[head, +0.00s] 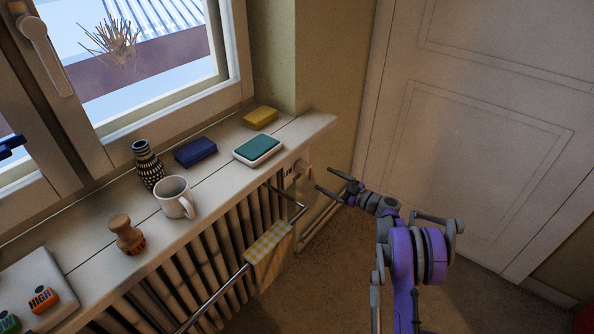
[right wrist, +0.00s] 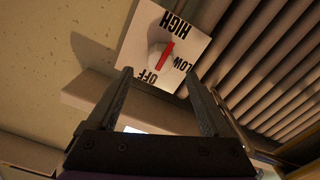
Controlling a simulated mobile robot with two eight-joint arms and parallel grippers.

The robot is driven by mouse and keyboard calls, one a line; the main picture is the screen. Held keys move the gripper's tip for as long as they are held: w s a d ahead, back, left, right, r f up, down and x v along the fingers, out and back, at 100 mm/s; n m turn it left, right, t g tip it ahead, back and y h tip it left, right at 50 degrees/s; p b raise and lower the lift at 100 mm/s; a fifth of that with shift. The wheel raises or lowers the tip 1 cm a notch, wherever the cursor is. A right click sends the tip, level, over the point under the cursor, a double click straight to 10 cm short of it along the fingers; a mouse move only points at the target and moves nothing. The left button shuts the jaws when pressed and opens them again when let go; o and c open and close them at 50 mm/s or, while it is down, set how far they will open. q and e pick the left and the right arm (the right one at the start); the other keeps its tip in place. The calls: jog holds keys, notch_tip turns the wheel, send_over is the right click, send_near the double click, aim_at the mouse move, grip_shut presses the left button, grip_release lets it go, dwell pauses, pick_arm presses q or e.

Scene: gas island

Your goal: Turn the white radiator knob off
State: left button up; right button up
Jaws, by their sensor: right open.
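The white radiator knob (head: 300,168) is small at the right end of the radiator, below the sill. In the right wrist view the round white knob (right wrist: 158,53) carries a red bar and sits on a square white plate (right wrist: 143,33) marked HIGH, LOW and OFF. The bar lies slantwise, its upper end between HIGH and LOW and its lower end near OFF. My right gripper (head: 325,180) is open and empty, just right of the knob. In the wrist view its fingertips (right wrist: 158,76) straddle the space below the knob, apparently not touching it.
The ribbed radiator (head: 205,262) has a rail with a yellow checked cloth (head: 268,256). The sill above holds a mug (head: 174,197), a patterned vase (head: 147,165), a wooden stamp (head: 126,235) and several small items. A door (head: 480,130) stands at right; floor between is clear.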

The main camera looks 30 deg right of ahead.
aim_at(310, 172)
jog(key=b+x, duration=0.1)
jog(key=x, duration=0.8)
jog(key=shift+w+a, duration=0.2)
jog(key=shift+w, duration=0.1)
grip_shut()
